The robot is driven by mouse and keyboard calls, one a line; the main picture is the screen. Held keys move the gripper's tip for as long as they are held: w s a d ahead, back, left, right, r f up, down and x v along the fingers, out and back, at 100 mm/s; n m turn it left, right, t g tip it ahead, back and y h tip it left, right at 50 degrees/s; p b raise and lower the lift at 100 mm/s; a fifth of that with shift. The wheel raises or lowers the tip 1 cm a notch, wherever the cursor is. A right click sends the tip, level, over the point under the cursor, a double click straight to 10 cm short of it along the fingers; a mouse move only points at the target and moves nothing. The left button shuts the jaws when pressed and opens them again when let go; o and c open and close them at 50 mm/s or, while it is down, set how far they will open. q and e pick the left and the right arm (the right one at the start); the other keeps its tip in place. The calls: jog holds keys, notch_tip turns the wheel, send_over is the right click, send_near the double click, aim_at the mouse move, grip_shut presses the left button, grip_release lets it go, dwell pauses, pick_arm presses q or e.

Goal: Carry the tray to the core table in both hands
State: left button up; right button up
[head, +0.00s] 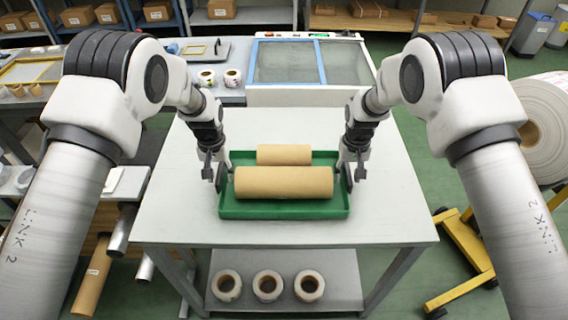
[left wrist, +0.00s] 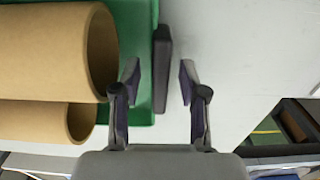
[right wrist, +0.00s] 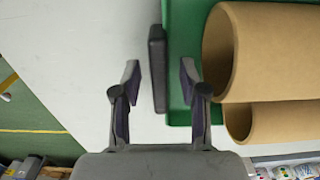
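The green tray (head: 284,209) sits on the pale table and holds a large brown core (head: 284,182) in front and a smaller brown core (head: 284,154) behind it. My left gripper (head: 222,173) is at the tray's left end; in the left wrist view its fingers (left wrist: 160,80) are spread either side of the dark handle (left wrist: 162,75), with gaps showing. My right gripper (head: 349,173) is at the right end; in the right wrist view its fingers (right wrist: 157,80) are spread around the other dark handle (right wrist: 157,70). Whether the tray touches the tabletop under the cores is hidden.
The pale table (head: 388,215) has free room around the tray. Several white rolls (head: 268,285) stand on its lower shelf. A machine with a glass lid (head: 287,62) is behind it. A large roll on a yellow stand (head: 468,265) is at right.

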pick_arm(q)
notch_tip(320, 180, up, 12)
pick_arm(e)
notch_tip(320, 180, up, 12)
dwell(0.6)
dwell(0.3)
